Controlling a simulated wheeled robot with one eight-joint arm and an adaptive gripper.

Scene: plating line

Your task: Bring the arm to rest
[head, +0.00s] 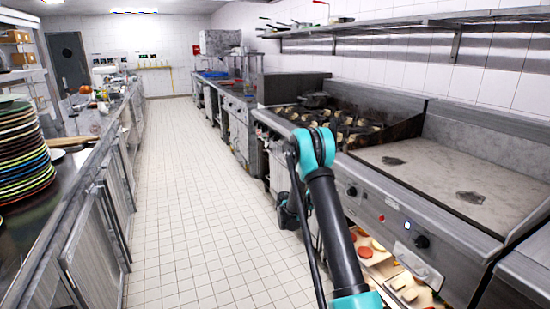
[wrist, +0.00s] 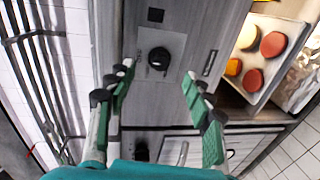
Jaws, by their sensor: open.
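My arm (head: 337,232) reaches up and forward in the head view, in front of the stove line on the right. My gripper (wrist: 158,95) shows in the wrist view with its green and black fingers spread apart and nothing between them. Beyond the fingers is a grey stove front panel with a black knob (wrist: 159,58). In the head view the gripper is mostly hidden behind my arm; only a dark part of the wrist shows left of the arm.
A burner range (head: 330,125) and a flat griddle (head: 440,180) line the right. Trays with food (head: 405,280) sit below the griddle; one tray (wrist: 268,50) shows in the wrist view. A plate stack (head: 22,150) stands on the left counter. The tiled aisle (head: 190,200) is clear.

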